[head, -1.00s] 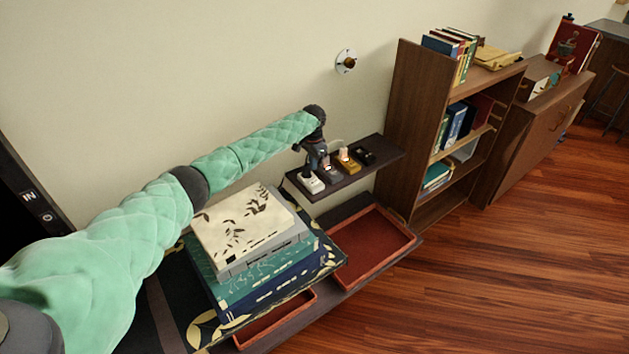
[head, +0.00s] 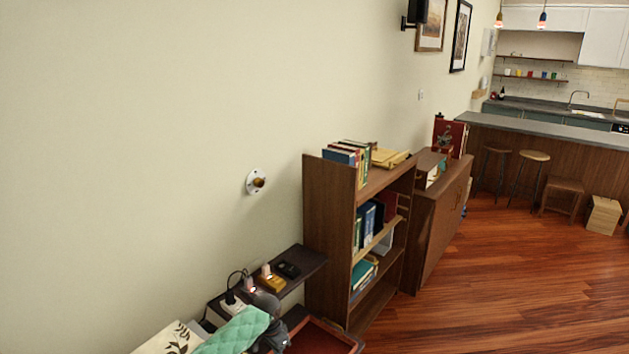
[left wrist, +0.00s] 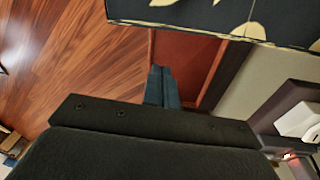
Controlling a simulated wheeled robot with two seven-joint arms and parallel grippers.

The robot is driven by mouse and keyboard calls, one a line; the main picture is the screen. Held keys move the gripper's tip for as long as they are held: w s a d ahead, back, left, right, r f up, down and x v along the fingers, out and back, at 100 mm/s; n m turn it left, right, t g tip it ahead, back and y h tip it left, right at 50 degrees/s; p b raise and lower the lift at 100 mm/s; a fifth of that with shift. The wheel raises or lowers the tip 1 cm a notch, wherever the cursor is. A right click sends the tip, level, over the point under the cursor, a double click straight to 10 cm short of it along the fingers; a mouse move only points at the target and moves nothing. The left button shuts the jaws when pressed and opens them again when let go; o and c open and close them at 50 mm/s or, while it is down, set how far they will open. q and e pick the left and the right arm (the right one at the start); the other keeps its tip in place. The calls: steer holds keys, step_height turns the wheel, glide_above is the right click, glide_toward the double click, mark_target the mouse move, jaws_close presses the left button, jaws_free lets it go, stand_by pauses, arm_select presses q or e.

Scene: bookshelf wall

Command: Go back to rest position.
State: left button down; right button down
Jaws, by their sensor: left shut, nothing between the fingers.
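My left gripper (left wrist: 161,88) is shut and empty in the left wrist view, its dark fingertips together in front of a reddish-brown tray (left wrist: 178,60). In the head view only the end of my green-sleeved left arm shows at the bottom edge, with the dark wrist (head: 272,325) beside the tray (head: 318,340). The fingertips cannot be made out there. My right gripper is in neither view.
A small dark wall shelf (head: 310,262) holds several small devices, one being yellow (head: 270,281). A pale leaf-patterned book (head: 170,340) lies at the bottom. A wooden bookcase (head: 328,225) stands to the right.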

arm_select(q)
steer(key=s+d+n+t+h, duration=0.1)
steer(key=s+d, duration=0.2)
steer(key=s, duration=0.8)
steer(key=s+d+n, duration=0.1)
steer(key=s+d, duration=0.1)
steer(key=s, duration=0.8)
steer(key=s+a+r+n+t+y, duration=0.1)
steer(key=s+a+r+n, duration=0.15)
steer(key=s+a, duration=0.4)
steer(key=s+a+r+n+t, duration=0.1)
steer(key=s+a+r, duration=0.25)
steer(key=s, duration=0.65)
steer(key=s+a+r+n+t+y, duration=0.1)
steer(key=s+a+r+n, duration=0.1)
steer(key=s+a+r, duration=0.45)
steer(key=d+f+g+b, duration=0.1)
steer(key=d+f, duration=0.1)
steer(key=f, duration=1.2)
steer(key=d+f+b, duration=0.1)
steer(key=d+f, duration=0.1)
steer(key=f, duration=1.3)
steer(key=s+f+b, duration=0.1)
steer(key=s+f, duration=0.3)
steer(key=f, duration=0.9)
steer(key=s+f+g+b, duration=0.1)
steer(key=s+f, duration=0.3)
steer(key=f, duration=0.8)
steer(key=shift+f, duration=0.35)
